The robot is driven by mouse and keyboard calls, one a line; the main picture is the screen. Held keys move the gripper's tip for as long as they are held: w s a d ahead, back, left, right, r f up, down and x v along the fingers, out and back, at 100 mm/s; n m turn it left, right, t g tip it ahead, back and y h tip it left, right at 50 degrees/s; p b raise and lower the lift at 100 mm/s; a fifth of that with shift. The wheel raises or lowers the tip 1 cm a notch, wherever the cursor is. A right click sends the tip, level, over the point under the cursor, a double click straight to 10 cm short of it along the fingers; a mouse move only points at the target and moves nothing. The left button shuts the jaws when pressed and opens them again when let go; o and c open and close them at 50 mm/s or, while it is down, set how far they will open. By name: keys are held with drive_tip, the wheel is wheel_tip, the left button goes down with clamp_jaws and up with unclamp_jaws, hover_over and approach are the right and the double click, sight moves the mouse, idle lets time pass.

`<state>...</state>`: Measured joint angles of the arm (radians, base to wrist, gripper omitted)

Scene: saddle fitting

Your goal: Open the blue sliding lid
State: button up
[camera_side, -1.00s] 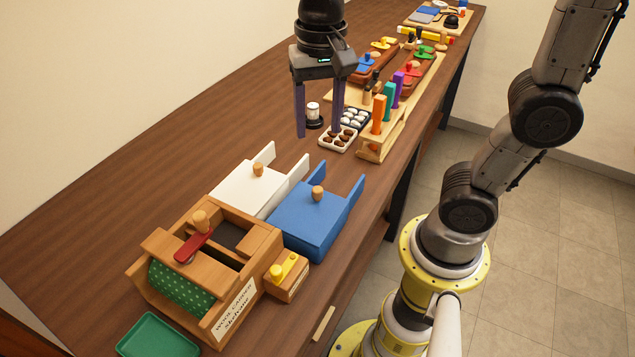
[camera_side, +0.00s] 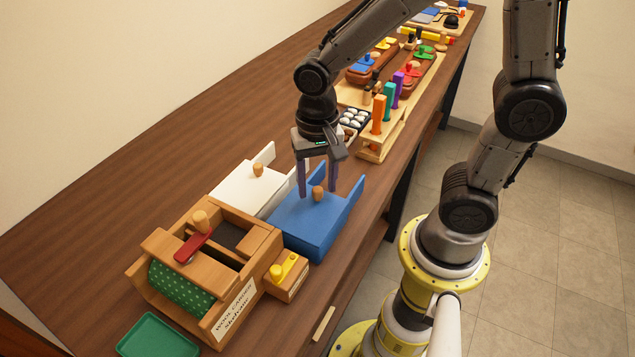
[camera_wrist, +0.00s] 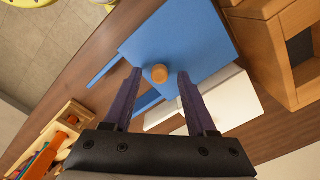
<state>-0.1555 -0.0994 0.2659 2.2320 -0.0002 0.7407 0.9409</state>
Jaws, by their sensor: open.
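The blue sliding lid (camera_side: 301,225) with a round wooden knob (camera_side: 318,194) lies at the near side of the table, right of the wooden box. My gripper (camera_side: 317,192) hangs above the lid, fingers pointing down, open. In the wrist view the knob (camera_wrist: 159,73) lies between and slightly beyond the two purple fingertips (camera_wrist: 160,72), with a gap on both sides. The blue lid (camera_wrist: 190,45) fills the view behind it. Whether the fingertips are level with the knob I cannot tell.
A white lid (camera_side: 250,188) with its own knob sits close on the left. The wooden carder box (camera_side: 205,262) stands in front, with a green tray (camera_side: 157,337) beside it. A rack with coloured pegs (camera_side: 384,140) stands behind. The left table is clear.

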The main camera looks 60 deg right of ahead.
drive_tip(key=shift+f, duration=0.25)
clamp_jaws()
idle(1.4)
